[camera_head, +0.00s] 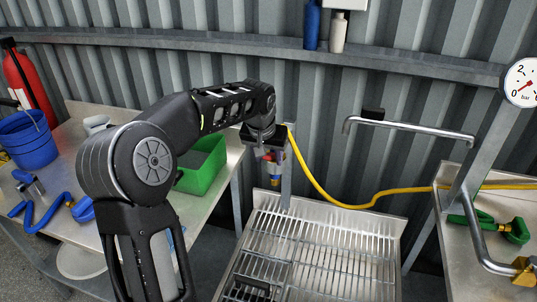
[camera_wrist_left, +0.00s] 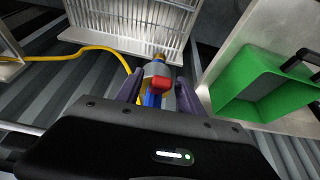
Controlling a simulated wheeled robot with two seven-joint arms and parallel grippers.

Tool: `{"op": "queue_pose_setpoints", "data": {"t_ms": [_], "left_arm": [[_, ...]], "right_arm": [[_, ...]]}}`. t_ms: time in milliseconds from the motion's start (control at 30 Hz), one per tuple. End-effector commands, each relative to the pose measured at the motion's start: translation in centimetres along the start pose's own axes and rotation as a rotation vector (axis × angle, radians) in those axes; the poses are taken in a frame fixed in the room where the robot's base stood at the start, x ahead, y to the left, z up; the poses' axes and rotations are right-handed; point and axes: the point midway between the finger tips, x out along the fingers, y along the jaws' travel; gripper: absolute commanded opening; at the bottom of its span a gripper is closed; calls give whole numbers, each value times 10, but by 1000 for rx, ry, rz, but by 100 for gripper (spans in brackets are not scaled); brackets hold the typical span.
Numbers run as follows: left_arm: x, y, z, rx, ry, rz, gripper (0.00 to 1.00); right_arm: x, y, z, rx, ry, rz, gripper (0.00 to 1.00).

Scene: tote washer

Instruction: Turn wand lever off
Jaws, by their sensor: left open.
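The spray wand (camera_head: 274,168) hangs upright at the post behind the slatted rack, and its red, blue and yellow parts show just below my left gripper (camera_head: 265,145). In the left wrist view the wand's red lever (camera_wrist_left: 161,82) and blue body (camera_wrist_left: 152,100) lie between the two fingers of my left gripper (camera_wrist_left: 158,95). The fingers are open, one on each side of the wand; I cannot tell whether either touches it. The lower part of the lever is partly hidden in the head view. My right gripper is not in view.
A yellow hose (camera_head: 345,205) runs right from the wand. The metal slatted rack (camera_head: 325,240) is below. A green bin (camera_head: 205,165) and blue bucket (camera_head: 28,140) stand on the left table. A bent metal pipe (camera_head: 410,127) and pressure gauge (camera_head: 523,82) are right.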

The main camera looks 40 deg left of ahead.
Motion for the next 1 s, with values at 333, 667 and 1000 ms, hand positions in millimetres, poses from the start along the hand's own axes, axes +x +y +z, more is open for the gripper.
{"op": "queue_pose_setpoints", "data": {"t_ms": [333, 667, 1000], "left_arm": [[1, 0, 0, 0, 1, 0, 38], [1, 0, 0, 0, 1, 0, 11], [1, 0, 0, 0, 1, 0, 0]], "right_arm": [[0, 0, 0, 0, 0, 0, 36], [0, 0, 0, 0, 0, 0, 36], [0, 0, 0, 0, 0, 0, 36]]}}
